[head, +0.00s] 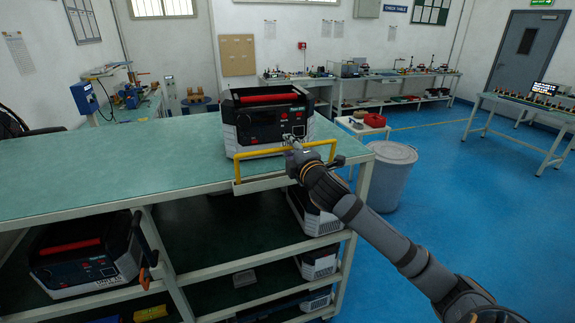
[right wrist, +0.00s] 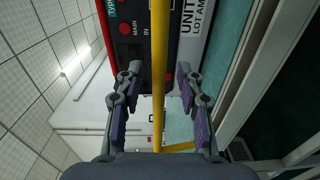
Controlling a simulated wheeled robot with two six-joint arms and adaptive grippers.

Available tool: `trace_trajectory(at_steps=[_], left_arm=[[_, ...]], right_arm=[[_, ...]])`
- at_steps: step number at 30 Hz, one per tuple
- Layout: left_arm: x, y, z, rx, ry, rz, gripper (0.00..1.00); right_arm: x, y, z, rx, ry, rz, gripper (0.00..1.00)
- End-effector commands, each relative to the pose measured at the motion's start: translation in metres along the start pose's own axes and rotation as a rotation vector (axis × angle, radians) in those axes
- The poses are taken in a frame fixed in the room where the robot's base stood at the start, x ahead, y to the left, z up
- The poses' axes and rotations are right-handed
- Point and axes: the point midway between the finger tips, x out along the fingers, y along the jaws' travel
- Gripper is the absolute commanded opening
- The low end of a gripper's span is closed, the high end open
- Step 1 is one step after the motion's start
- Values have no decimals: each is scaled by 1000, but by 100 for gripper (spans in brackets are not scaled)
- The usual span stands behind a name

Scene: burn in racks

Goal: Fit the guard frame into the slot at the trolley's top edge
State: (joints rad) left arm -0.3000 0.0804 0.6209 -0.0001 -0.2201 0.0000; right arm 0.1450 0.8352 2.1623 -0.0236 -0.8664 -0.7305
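The yellow guard frame (head: 262,152) stands upright along the front top edge of the trolley (head: 110,178), in front of the power unit on top. Its left post comes down to a pale strip (head: 262,184) at the edge. Whether its feet sit in the slot cannot be made out. My right gripper (head: 292,146) is at the frame's top bar. In the right wrist view the bar (right wrist: 158,60) runs between the two fingers of the gripper (right wrist: 159,78), with a gap on each side. The fingers are open around it, not pressing on it. My left gripper is not in view.
A black and red power unit (head: 268,118) stands on the top right behind the frame. More units (head: 85,250) are on the lower shelves. A grey bin (head: 390,175) stands right of the trolley. The left of the green top is clear.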

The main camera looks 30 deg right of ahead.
Motion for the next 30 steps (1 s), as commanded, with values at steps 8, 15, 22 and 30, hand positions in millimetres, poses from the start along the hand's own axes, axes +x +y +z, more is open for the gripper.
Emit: trace_trajectory(at_steps=[8,15,22,30], left_arm=[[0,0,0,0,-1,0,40],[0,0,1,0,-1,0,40],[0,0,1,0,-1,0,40],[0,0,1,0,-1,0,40]], right_arm=[[0,0,0,0,0,0,0],[0,0,0,0,-1,-1,0],[0,0,0,0,-1,-1,0],[0,-1,0,0,0,-1,0]])
